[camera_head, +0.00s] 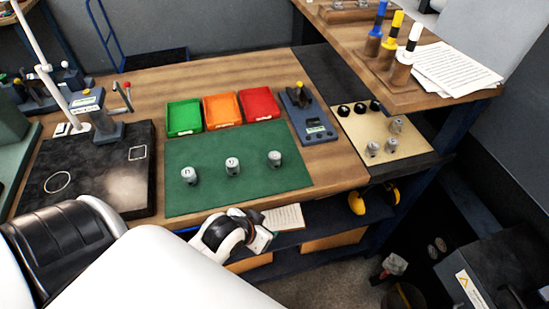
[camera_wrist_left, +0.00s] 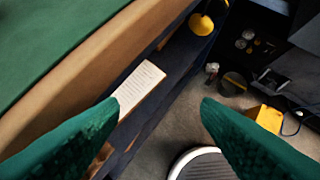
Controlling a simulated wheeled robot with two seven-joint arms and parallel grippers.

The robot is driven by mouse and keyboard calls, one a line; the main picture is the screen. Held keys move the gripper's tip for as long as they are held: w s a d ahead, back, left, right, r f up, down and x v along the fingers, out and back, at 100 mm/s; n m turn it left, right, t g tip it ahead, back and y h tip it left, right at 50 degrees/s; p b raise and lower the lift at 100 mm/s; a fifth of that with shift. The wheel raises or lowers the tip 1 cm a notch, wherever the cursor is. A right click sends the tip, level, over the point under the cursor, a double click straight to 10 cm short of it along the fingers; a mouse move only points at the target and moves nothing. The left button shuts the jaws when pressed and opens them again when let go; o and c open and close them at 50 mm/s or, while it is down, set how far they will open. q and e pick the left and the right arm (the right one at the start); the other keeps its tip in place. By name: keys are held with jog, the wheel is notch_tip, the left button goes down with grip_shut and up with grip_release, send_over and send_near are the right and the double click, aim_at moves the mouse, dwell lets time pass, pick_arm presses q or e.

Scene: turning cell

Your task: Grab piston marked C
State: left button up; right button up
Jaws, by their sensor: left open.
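Three grey metal pistons stand apart in a row on the green mat (camera_head: 215,197) in the head view: a left one (camera_head: 188,176), a middle one (camera_head: 232,166) and a right one (camera_head: 274,159). Their tops carry dark marks, too small to read surely, so I cannot tell which is C. My left gripper (camera_head: 264,241) is in front of the table's front edge, nearer me than the pistons. In the left wrist view its two green fingers (camera_wrist_left: 160,110) are spread wide with nothing between them. No piston shows in that view. My right gripper is not in view.
Green (camera_head: 184,132), orange (camera_head: 207,123) and red trays (camera_head: 275,104) stand behind the mat. A blue-grey device (camera_head: 308,125) is at its right. More metal parts stand on a tan board (camera_head: 415,138). A black plate (camera_head: 110,185) with a stand lies left. A lower shelf (camera_head: 315,232) holds papers.

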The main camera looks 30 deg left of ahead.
pick_arm(q)
notch_tip(320, 180, up, 4)
jog(key=t, duration=0.1)
jog(key=n+t+y, duration=0.1)
jog(key=n+t, duration=0.1)
jog(key=t, duration=0.3)
send_near(278, 155)
jog(key=x, duration=0.2)
jog(key=p+x, duration=0.1)
jog(key=x, duration=0.3)
jog(key=shift+a+f+p, duration=0.1)
jog(key=shift+a+p, duration=0.2)
jog(key=shift+a, duration=0.1)
jog(key=shift+w+f+p, duration=0.3)
jog(key=shift+w+f, duration=0.15)
jog(key=shift+w, duration=0.15)
jog(key=x, duration=0.2)
jog(key=p+x, duration=0.1)
jog(key=x, duration=0.1)
jog(key=shift+f, duration=0.3)
jog(key=shift+s, duration=0.1)
jog(key=c, duration=1.1)
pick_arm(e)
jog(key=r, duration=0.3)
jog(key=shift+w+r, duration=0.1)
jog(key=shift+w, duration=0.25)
